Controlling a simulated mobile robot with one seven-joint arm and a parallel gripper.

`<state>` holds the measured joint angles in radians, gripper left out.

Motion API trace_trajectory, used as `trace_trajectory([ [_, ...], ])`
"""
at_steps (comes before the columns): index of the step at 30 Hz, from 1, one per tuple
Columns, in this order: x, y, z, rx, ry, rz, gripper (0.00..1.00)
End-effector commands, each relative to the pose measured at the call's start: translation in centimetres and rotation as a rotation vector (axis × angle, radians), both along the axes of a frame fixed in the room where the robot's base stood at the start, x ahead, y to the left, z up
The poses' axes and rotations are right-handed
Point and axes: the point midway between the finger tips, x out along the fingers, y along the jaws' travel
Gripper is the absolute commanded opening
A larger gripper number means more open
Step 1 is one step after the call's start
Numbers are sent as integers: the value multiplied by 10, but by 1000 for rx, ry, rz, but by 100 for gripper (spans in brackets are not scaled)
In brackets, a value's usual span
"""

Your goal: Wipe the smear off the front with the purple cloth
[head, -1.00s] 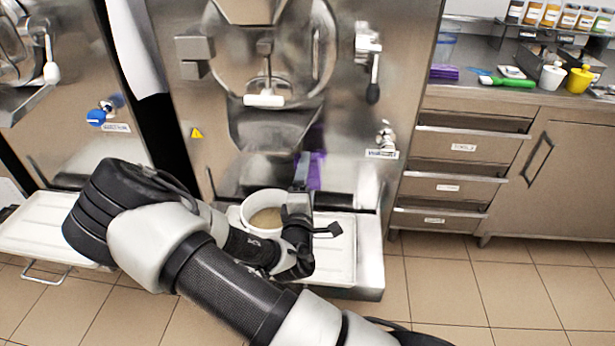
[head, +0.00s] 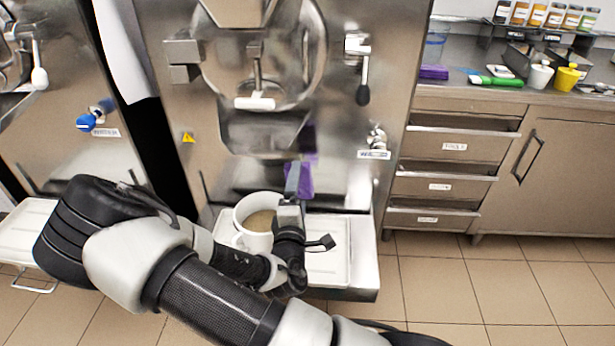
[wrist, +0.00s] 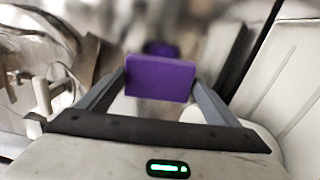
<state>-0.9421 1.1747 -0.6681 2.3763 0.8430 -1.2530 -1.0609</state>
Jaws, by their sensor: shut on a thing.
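The purple cloth (wrist: 160,79) is a folded block held between the two fingers of my gripper (wrist: 160,88) in the wrist view. In the head view the cloth (head: 305,180) shows beside my gripper (head: 296,180), near the steel front (head: 345,150) of the middle batch freezer. A purple patch on the steel above it looks like the cloth's reflection. I cannot tell whether the cloth touches the front. No smear can be made out; my gripper and cloth hide part of the front.
A white container (head: 246,212) with beige contents stands on the freezer's white drip tray (head: 335,262), just left of my gripper. A white-gripped handle (head: 255,103) and a black lever (head: 363,92) stick out above. A steel counter with drawers (head: 440,187) stands right. The floor there is clear.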

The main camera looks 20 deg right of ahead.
Motion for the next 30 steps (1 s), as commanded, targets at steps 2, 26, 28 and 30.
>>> trace_trajectory([
  [2,0,0,0,0,0,0,67],
  [26,59,-26,0,-1,-2,-2,67],
  [28,62,-27,0,0,-1,-2,67],
  [30,63,-27,0,0,0,-1,67],
])
